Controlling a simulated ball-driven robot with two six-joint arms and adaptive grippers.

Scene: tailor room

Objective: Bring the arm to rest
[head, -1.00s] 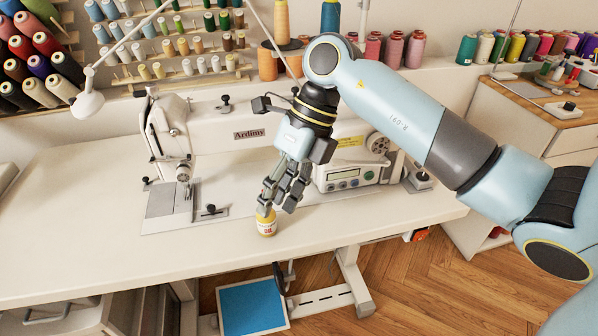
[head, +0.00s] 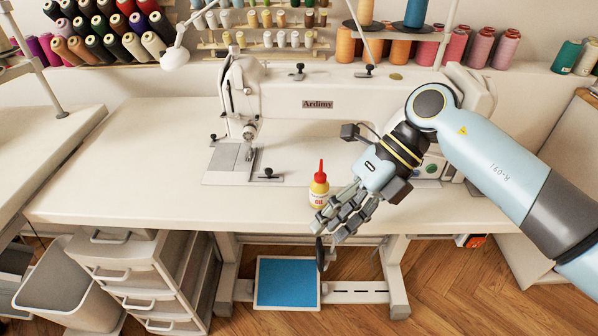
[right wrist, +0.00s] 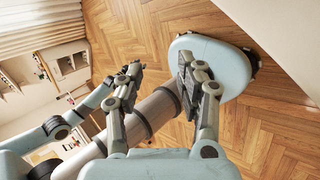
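My right gripper (head: 324,226) is in front of the sewing table's front edge in the head view, empty, its fingers pointing down and left. In the right wrist view its two fingers (right wrist: 158,66) stand apart with nothing between them. A small yellow bottle (head: 319,190) with a red pointed cap stands upright on the white sewing table (head: 120,190), just behind and left of the gripper fingers in the picture. They look close, but I cannot tell the exact gap.
The white sewing machine (head: 290,113) stands on the table behind the bottle. Below are a drawer unit (head: 140,272), a grey bin (head: 65,285) and a blue-topped pedal (head: 287,283). Thread spools line the back. The wooden floor (head: 450,285) at the right is clear.

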